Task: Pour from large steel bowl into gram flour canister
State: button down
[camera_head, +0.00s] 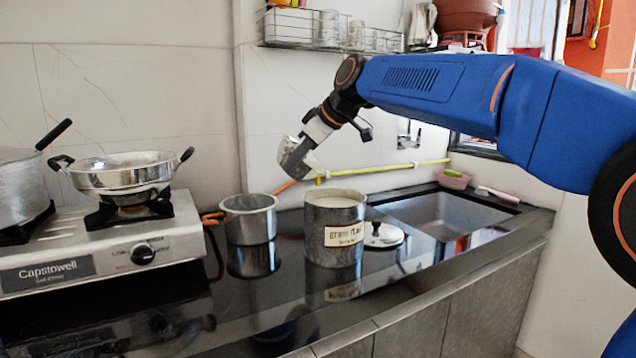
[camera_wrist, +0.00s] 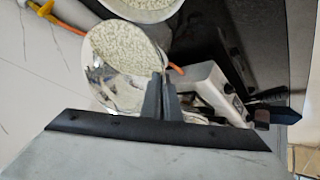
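My gripper (camera_head: 297,158) is raised above the counter, over the gap between a steel pot and the gram flour canister (camera_head: 334,238). Its fingers (camera_wrist: 160,95) look close together on the rim of the shiny large steel bowl (camera_wrist: 108,92). The bowl looks tilted, with pale grains gathered on one side and bare metal near the fingers. In the head view it is mostly hidden behind my gripper. The canister stands upright, lid off, with pale contents near its rim. A round container of pale grains (camera_wrist: 145,5), cut off by the wrist view's top edge, may be the canister.
The steel pot (camera_head: 250,222) stands left of the canister. A steel lid (camera_head: 382,235) lies to its right, before the sink (camera_head: 440,215). A stove (camera_head: 110,245) with a two-handled steel pan (camera_head: 123,176) is at left. A wire rack (camera_head: 330,32) hangs above.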

jog(key=shift+d+y, duration=0.3)
jog(key=shift+y, duration=0.3)
jog(key=shift+d+r, duration=0.1)
dwell(0.5)
jog(key=shift+d+r+m+y, duration=0.2)
jog(key=shift+m+y, duration=0.1)
jog(key=shift+y, duration=0.3)
jog(key=shift+d+r+y, duration=0.15)
jog(key=shift+d+y, duration=0.05)
jog(key=shift+y, duration=0.1)
jog(key=shift+d+r+y, duration=0.2)
jog(key=shift+y, duration=0.2)
jog(key=shift+d+r, duration=0.1)
jog(key=shift+d, duration=0.05)
dwell(0.8)
jog(key=shift+w+d+r+m+y, duration=0.15)
jog(key=shift+d+m+y, duration=0.1)
jog(key=shift+m+y, duration=0.2)
